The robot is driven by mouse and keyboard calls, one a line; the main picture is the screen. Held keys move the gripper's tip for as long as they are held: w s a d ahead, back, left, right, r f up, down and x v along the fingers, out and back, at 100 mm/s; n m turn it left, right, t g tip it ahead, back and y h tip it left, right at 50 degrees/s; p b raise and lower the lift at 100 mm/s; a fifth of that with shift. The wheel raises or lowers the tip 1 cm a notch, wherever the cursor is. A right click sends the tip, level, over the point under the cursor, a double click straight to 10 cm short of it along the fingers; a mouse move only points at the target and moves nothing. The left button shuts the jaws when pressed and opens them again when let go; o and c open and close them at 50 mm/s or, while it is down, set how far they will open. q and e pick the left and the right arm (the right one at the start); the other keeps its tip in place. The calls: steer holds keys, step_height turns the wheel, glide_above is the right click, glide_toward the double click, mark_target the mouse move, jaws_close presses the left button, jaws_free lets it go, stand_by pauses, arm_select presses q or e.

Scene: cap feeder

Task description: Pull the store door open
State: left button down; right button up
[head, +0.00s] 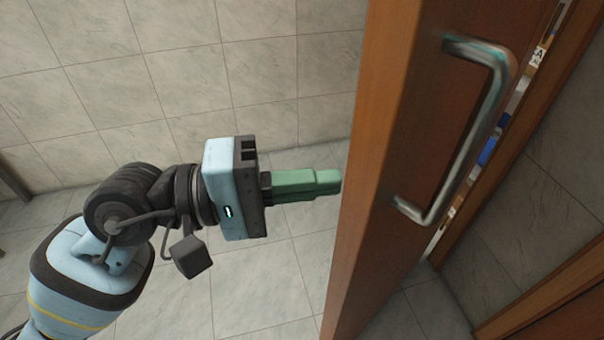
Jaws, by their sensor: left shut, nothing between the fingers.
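The store door (385,130) is brown wood and stands ajar, with a gap along its right side. A metal bar handle (487,125) is fixed to the door face that I see, at the right. My left gripper (338,182) is shut and empty. Its green fingers point right, at the door's left edge, and sit left of the handle, apart from it. Whether the fingertips touch the door edge I cannot tell. My right gripper is not in view.
Through the gap, colourful items (492,150) show beyond the door. A brown frame (530,300) and a tiled wall (560,180) are at the right. Tiled wall (190,60) lies behind my left arm. The tiled floor (270,290) below is clear.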

arm_select(q)
steer(key=shift+s+d, duration=0.45)
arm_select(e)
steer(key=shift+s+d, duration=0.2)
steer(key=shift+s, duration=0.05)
